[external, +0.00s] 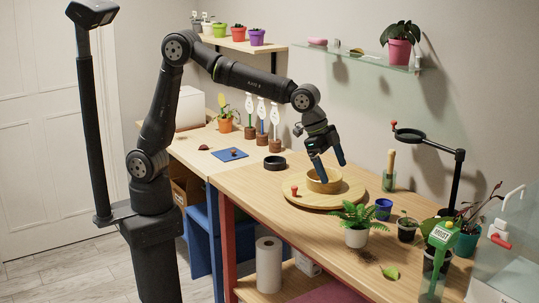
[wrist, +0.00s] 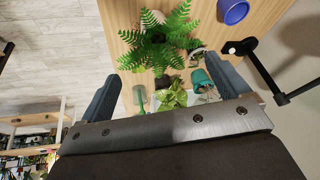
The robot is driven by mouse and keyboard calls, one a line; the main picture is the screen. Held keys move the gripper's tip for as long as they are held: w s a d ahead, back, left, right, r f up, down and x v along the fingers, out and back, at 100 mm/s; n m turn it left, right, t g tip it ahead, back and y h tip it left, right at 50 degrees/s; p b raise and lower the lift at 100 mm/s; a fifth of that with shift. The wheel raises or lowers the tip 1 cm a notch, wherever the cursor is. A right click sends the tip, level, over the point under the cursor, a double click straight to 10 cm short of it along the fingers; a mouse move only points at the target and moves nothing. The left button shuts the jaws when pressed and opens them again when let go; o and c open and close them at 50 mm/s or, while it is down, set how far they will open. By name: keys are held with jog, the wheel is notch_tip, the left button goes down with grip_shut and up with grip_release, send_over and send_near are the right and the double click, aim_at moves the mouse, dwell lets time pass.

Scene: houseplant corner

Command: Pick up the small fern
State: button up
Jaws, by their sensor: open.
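My gripper (external: 332,170) is open and empty, above the table near the wooden bowl, up and to the left of the fern in the external view. In the wrist view, my two fingers (wrist: 165,78) are spread wide with nothing held between them.
A wooden bowl (external: 323,181) sits on a round board (external: 300,198). A blue pot (external: 383,209) and a small potted seedling (external: 407,230) stand right of the fern. A black ring stand (external: 458,180) rises behind. A loose leaf (external: 390,272) lies in front.

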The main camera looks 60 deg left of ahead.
aim_at(357, 224)
jog(key=x, duration=0.6)
jog(key=d+x, duration=0.1)
jog(key=x, duration=0.5)
jog(key=d+x, duration=0.1)
jog(key=x, duration=0.6)
jog(key=shift+s+r, duration=0.15)
jog(key=shift+r, duration=0.15)
jog(key=shift+c, duration=0.4)
jog(key=c, duration=1.1)
